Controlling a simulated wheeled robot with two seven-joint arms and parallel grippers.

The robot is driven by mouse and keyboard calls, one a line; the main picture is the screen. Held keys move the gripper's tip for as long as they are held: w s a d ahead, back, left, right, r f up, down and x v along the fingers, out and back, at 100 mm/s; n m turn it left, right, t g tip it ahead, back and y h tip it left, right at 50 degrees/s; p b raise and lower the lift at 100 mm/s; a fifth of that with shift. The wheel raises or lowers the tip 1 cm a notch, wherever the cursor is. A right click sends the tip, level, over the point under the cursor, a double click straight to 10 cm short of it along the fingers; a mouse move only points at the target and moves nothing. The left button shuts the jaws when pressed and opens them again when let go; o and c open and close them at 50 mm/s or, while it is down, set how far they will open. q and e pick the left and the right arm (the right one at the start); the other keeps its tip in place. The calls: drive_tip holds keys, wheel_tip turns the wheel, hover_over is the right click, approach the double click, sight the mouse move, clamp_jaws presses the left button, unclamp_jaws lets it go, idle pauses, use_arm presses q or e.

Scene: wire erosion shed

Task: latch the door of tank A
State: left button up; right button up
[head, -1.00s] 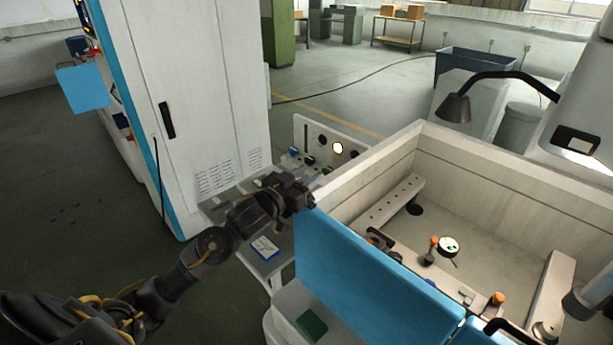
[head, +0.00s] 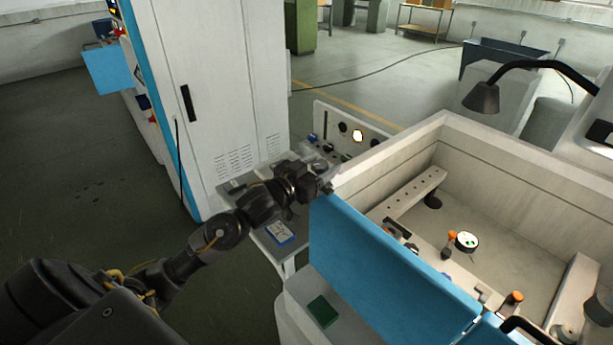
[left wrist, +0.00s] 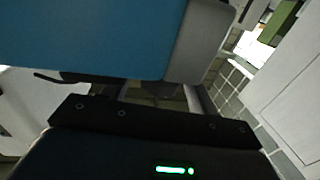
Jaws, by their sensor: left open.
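A blue door panel (head: 385,268) stands along the near side of a white, open-topped tank (head: 385,160); no letter A is readable. My left gripper (head: 324,180) is at the panel's upper left corner, beside the tank's corner. Its jaws are open, and I see nothing held in them. In the left wrist view the blue panel (left wrist: 90,35) fills the upper left, just beyond the open jaws (left wrist: 160,93). I cannot tell whether they touch it. The latch is not clearly visible, and the gripper covers part of that corner. My right gripper is out of view.
A second blue panel (head: 497,334) with a black handle is at the lower right. Fixtures with orange knobs (head: 514,297) sit inside the tank. A tall white cabinet (head: 215,90) and a small grey table (head: 265,235) stand behind my left arm. The floor at left is clear.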

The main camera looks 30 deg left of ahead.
use_arm(q)
drive_tip(key=s+a+b, duration=0.1)
drive_tip(key=s+b, duration=0.1)
drive_tip(key=s, duration=0.6)
drive_tip(key=shift+s+a, duration=0.3)
drive_tip(key=shift+a, duration=0.1)
